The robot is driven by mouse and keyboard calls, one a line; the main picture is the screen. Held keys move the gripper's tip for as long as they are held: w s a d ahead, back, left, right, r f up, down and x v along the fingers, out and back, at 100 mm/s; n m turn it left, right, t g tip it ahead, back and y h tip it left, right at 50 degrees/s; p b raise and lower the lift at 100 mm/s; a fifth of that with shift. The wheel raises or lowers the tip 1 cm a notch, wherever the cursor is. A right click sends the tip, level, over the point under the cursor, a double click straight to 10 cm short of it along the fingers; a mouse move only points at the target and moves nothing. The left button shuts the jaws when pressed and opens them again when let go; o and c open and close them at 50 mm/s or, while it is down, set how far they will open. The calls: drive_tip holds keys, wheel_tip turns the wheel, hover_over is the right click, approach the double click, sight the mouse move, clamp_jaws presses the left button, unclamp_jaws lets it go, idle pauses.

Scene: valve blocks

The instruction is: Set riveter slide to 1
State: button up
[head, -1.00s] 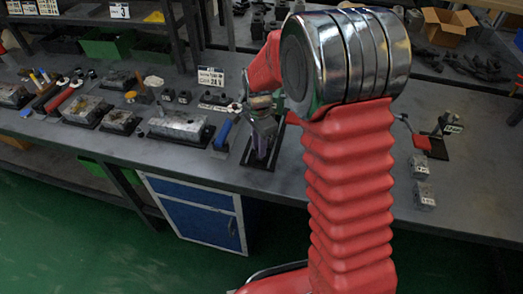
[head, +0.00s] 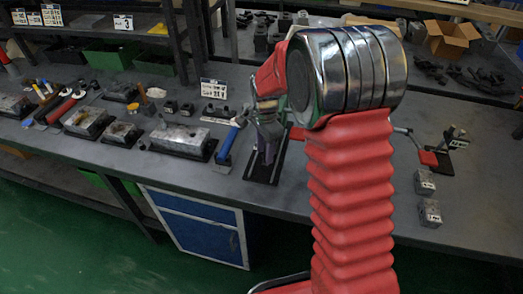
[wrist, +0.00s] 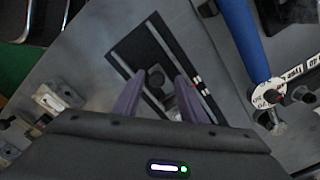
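In the head view the plate (head: 259,168) lies on the bench, partly hidden by my arm. My gripper (wrist: 160,76) has two purple fingers spread apart over the plate. The knob shows between them, with a visible gap at the right finger. I cannot tell if they touch it. In the head view the gripper (head: 268,140) points down above the plate.
A blue handle (wrist: 240,35) with a round white dial (wrist: 268,94) stands close on the right in the wrist view. Metal blocks (head: 181,139) lie left on the bench (head: 330,205). Two small blocks (head: 425,181) and a red-handled device (head: 428,158) are right of my arm.

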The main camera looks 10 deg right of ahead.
drive_tip(key=shift+r, duration=0.6)
wheel_tip(320, 180, up, 12)
drive_tip(key=shift+r, duration=0.25)
idle(0.4)
